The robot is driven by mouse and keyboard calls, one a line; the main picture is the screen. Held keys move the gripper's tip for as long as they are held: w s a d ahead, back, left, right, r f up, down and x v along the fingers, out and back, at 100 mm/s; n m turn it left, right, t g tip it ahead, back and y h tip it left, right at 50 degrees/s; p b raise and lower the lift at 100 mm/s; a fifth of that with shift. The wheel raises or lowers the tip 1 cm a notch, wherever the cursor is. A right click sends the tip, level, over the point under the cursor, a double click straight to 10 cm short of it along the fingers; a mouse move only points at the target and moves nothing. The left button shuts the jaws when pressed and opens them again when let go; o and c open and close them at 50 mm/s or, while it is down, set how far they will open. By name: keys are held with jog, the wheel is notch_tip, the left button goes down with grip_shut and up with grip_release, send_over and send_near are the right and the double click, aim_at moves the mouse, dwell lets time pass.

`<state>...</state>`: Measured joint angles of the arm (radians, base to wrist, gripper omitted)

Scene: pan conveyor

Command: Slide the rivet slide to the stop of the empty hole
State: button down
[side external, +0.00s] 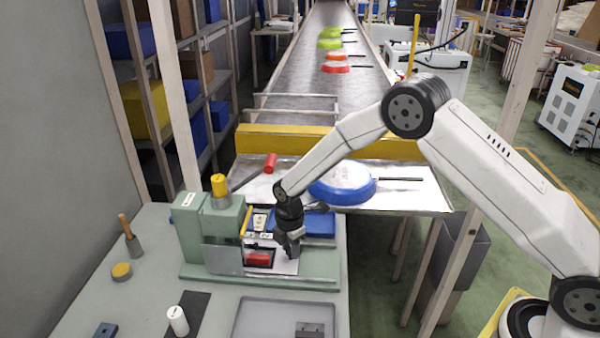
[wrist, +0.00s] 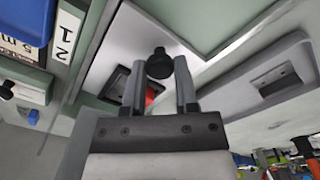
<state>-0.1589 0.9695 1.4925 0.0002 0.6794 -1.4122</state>
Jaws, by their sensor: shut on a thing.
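The rivet slide (side external: 286,268) is a pale plate in the green fixture (side external: 317,284). In the wrist view the slide (wrist: 138,33) carries a round black knob (wrist: 159,66). My gripper (side external: 291,253) is shut on this knob, with one finger on each side in the wrist view (wrist: 160,82). A red piece (side external: 259,259) lies in a dark-framed opening left of the gripper; part of it shows behind a finger in the wrist view. Number labels (side external: 265,236) stand behind the slide. The gripper hides the knob in the side view, and I cannot tell which hole is empty.
A yellow-topped press (side external: 219,188) rises at the fixture's left. A grey tray (side external: 258,317), a white cylinder (side external: 178,321) and a wooden-handled tool (side external: 130,236) occupy the front bench.

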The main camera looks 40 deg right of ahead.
jog(key=shift+c, duration=1.9)
grip_release()
jog(key=shift+r, duration=0.1)
jog(key=shift+r, duration=3.8)
